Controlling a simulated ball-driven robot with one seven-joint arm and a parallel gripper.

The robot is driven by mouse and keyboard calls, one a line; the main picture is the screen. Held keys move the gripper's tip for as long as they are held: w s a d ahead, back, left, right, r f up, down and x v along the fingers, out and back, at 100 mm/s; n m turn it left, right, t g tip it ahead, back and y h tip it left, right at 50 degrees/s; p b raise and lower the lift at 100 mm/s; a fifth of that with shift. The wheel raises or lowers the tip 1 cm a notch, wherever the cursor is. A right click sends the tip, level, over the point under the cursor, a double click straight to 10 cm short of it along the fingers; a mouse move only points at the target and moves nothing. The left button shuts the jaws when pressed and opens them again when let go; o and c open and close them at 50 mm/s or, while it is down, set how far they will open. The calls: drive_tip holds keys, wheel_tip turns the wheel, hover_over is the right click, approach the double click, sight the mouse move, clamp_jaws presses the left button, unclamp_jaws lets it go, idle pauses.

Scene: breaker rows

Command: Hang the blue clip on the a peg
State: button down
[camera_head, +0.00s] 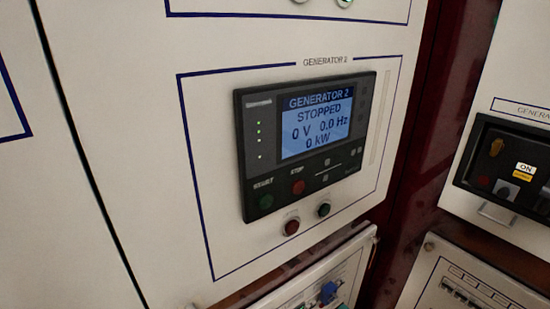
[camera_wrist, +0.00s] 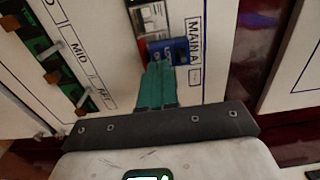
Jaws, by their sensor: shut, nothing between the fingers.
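The blue clip (camera_wrist: 181,52) sits on a breaker beside the label MAIN A in the wrist view, just beyond my fingertips. A blue piece that looks like the same clip shows at the bottom of the head view (camera_head: 328,291). My gripper (camera_wrist: 158,68) has teal fingers that are shut together and empty. The fingertips overlap the clip's lower left edge in the picture; I cannot tell whether they touch it. A grey peg (camera_wrist: 52,49) stands out from a board at the left of the wrist view. Which peg is peg A cannot be read.
A dark control unit (camera_head: 305,140) reading GENERATOR 2 STOPPED is mounted above the lower panel in the head view. Another panel with a switch unit (camera_head: 505,170) stands at right. In the wrist view, brown blocks (camera_wrist: 52,77) line the green and black board beside MID and AFT labels.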

drive_tip(key=v, duration=1.4)
drive_tip(key=shift+s+d, duration=0.1)
idle(0.6)
drive_tip(key=s+a+f+n+g+h+p, duration=0.2)
drive_tip(key=s+n+g, duration=0.2)
drive_tip(key=s+g, duration=0.1)
drive_tip(key=s+a+f+n+g+h+p, duration=0.1)
drive_tip(key=s+a+f+n+g+p, duration=0.15)
drive_tip(key=s+n+g, duration=0.2)
drive_tip(key=s+d+r+n+g+h+p, duration=0.1)
drive_tip(key=s+d+r+g+h, duration=0.1)
drive_tip(key=s, duration=0.4)
drive_tip(key=s+d+r+n+g+h+p, duration=0.1)
drive_tip(key=s+d+r+g+h, duration=0.1)
drive_tip(key=s+d+r+h, duration=0.2)
drive_tip(key=shift+s+r+h+p, duration=0.35)
drive_tip(key=shift+s+r+h, duration=0.25)
drive_tip(key=shift+s+h, duration=0.3)
